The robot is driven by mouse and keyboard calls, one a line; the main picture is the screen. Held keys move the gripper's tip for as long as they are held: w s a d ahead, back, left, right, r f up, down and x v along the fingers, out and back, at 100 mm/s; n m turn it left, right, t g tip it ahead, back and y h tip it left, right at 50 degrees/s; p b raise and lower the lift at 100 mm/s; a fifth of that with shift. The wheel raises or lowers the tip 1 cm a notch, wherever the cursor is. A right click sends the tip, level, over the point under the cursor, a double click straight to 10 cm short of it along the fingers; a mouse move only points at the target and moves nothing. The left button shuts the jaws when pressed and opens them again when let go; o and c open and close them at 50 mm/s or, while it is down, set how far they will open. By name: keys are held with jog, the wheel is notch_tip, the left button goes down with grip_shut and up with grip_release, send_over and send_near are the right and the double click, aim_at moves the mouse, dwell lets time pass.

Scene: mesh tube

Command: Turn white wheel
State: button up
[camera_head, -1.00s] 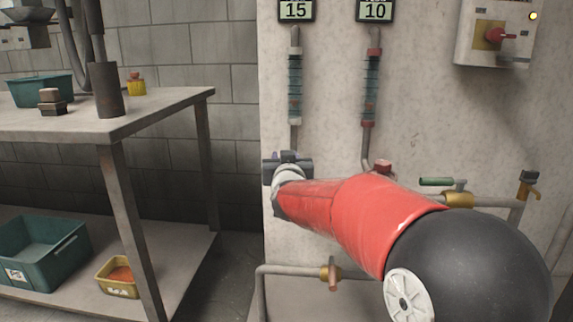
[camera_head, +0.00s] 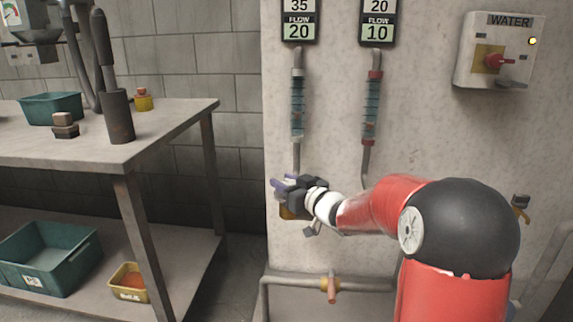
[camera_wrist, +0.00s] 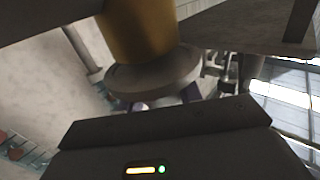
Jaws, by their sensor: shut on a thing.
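The white wheel shows in the wrist view as a pale grey round disc (camera_wrist: 155,76) at the end of a brass valve body (camera_wrist: 140,28). My gripper (camera_head: 284,188) is at the foot of the left flow tube in the head view, and purple fingertips show there. In the wrist view, purple finger parts show just behind the wheel. My gripper is shut on the wheel; the exact contact is partly hidden. In the head view the gripper hides the wheel, and a bit of brass (camera_head: 287,213) shows below it. The left display (camera_head: 299,22) reads 35 over flow 20.
The right display (camera_head: 377,22) reads 20 over flow 10. A water switch box (camera_head: 498,50) hangs at upper right. A brass valve with a reddish handle (camera_head: 331,288) sits on the low pipe. A workbench (camera_head: 165,135) stands at left.

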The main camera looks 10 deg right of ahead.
aim_at(284, 181)
jog(key=n+g+y+p, duration=0.1)
jog(key=p, duration=0.1)
jog(key=n+g+y+p, duration=0.1)
jog(key=y, duration=0.1)
jog(key=shift+r+n+p, duration=0.3)
jog(key=shift+n+p, duration=0.1)
jog(key=shift+s+a+f+n+g+y+p, duration=0.1)
jog(key=shift+a+n+g+y+p, duration=0.05)
jog(key=shift+n+g+y+p, duration=0.7)
jog(key=shift+s+a+f+n+g+y+p, duration=0.1)
jog(key=shift+n+g+y+p, duration=0.25)
jog(key=shift+n+g+y, duration=0.5)
jog(key=shift+g, duration=0.4)
jog(key=o, duration=1)
notch_tip(284, 181, up, 20)
